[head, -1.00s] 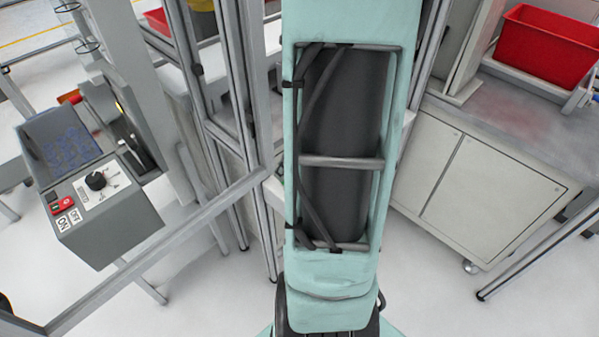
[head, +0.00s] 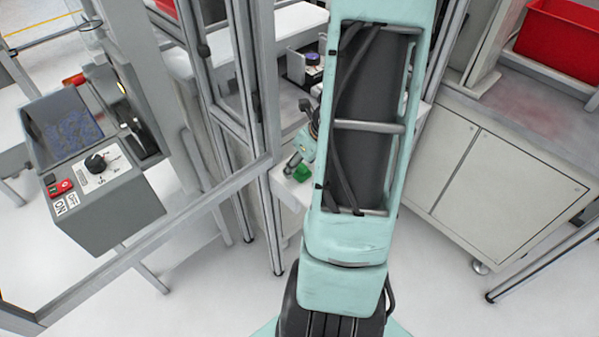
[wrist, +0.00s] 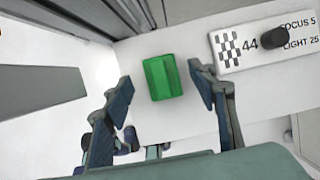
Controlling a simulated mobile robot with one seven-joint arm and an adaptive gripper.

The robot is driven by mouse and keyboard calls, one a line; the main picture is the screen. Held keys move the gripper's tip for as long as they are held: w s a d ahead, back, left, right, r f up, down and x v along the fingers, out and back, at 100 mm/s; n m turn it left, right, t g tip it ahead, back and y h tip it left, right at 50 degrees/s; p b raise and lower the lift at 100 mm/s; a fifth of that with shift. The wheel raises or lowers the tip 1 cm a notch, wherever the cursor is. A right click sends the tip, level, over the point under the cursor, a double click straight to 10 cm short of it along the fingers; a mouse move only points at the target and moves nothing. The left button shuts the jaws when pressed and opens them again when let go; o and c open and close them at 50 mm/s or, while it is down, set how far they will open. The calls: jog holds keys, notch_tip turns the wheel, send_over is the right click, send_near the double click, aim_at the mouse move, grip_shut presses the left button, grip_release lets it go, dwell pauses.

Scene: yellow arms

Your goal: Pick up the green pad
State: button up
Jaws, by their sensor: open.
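The green pad (wrist: 162,78) lies on a white table surface in the wrist view, a small bright green block. My gripper (wrist: 162,92) is open, with one finger on each side of the pad in that picture and a gap to each. I cannot tell how far above the pad the fingers are. In the head view the green pad (head: 301,173) shows small at the left of my arm, near the table's corner. My gripper (head: 296,162) is partly hidden there behind my arm.
A white plate with a checker pattern and a dark knob (wrist: 273,40) lies right of the pad. Metal frame posts (head: 262,90) stand left of my arm. A grey control box (head: 100,200) is at the left, a red bin (head: 560,45) at the upper right.

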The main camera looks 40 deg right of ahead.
jog(key=shift+x, duration=0.75)
jog(key=shift+c, duration=0.4)
jog(key=c, duration=1.2)
jog(key=shift+o, duration=0.2)
jog(key=shift+r, duration=0.15)
